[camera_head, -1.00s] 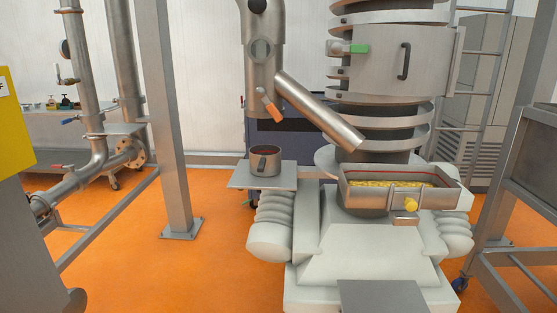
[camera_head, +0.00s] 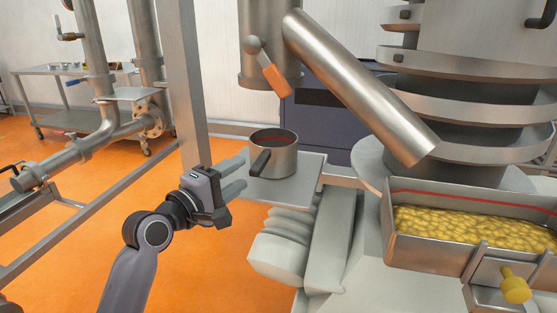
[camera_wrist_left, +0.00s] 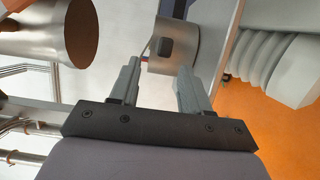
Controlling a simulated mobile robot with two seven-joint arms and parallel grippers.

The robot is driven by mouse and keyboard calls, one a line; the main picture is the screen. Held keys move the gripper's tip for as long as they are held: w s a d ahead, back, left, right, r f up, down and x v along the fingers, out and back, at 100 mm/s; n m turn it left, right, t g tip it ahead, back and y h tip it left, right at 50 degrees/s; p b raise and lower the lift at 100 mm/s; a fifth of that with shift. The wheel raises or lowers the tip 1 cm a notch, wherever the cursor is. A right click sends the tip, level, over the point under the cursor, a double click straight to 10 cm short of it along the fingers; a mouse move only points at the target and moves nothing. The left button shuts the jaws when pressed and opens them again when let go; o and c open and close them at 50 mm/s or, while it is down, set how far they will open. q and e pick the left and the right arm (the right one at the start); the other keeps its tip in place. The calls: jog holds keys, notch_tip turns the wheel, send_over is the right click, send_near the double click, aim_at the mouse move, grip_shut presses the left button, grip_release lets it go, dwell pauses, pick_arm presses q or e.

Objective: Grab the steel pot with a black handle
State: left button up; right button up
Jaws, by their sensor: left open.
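The steel pot (camera_head: 281,158) stands upright on a small steel shelf (camera_head: 300,188) in the middle of the head view. Its black handle (camera_head: 261,162) faces toward the camera and slightly left. My left gripper (camera_head: 234,180) is just left of the pot, fingers pointing at it, open and empty. In the left wrist view, the gripper (camera_wrist_left: 158,75) has its two fingers apart. The pot (camera_wrist_left: 174,60) shows beyond the fingertips, with the dark handle end (camera_wrist_left: 165,47) roughly between them. I see no contact with the pot. My right gripper is not in view.
A tray of yellow pieces (camera_head: 470,230) with a yellow knob (camera_head: 515,287) is at the right. A slanted steel pipe (camera_head: 360,88) and an orange-handled valve (camera_head: 276,80) hang above the pot. A steel post (camera_head: 186,80) stands behind my left arm. Orange floor is clear below.

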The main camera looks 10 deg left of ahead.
aim_at(256, 161)
pick_arm(q)
jog(key=shift+a+x, duration=0.2)
jog(key=shift+x, duration=3.25)
grip_shut()
